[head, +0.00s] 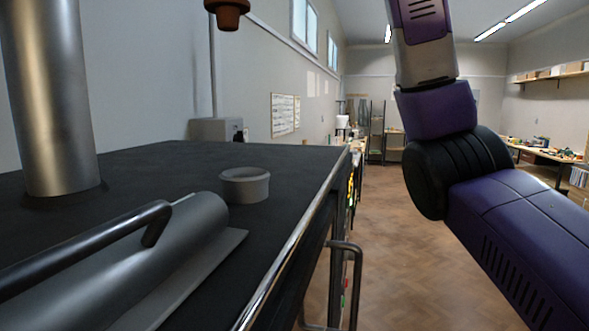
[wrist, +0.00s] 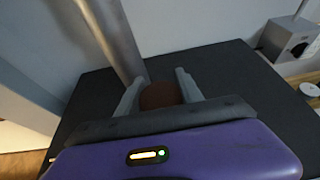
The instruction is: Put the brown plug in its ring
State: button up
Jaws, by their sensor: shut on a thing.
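The brown plug (head: 227,13) hangs in the air at the top edge of the head view, partly cut off by the frame. In the wrist view my gripper (wrist: 161,80) is shut on the plug (wrist: 160,96), which sits between its two grey fingers. The gripper itself is out of the head view. The grey ring (head: 245,187) stands on the dark top, an open round collar, with nothing seen in it. The plug is well above the ring and a little left of it in the picture. The ring does not show in the wrist view.
A thick metal pipe (head: 48,95) rises from the dark top (head: 135,165) at the left. A grey rounded cover with a black bar handle (head: 85,250) lies in front of the ring. A grey box (head: 214,130) is behind. The top around the ring's right is bare.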

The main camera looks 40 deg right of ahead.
jog(key=shift+n+g+y, duration=0.6)
jog(key=shift+n+y, duration=0.2)
jog(key=shift+n, duration=0.1)
jog(key=s, duration=0.2)
jog(key=s+f, duration=0.1)
jog(key=shift+s+a, duration=0.3)
jog(key=shift+s, duration=0.1)
send_over(226, 173)
notch_tip(226, 173, down, 15)
jog(key=shift+f, duration=2.4)
jog(key=shift+f+b, duration=0.3)
jog(key=o, duration=1.4)
jog(key=shift+r, duration=0.1)
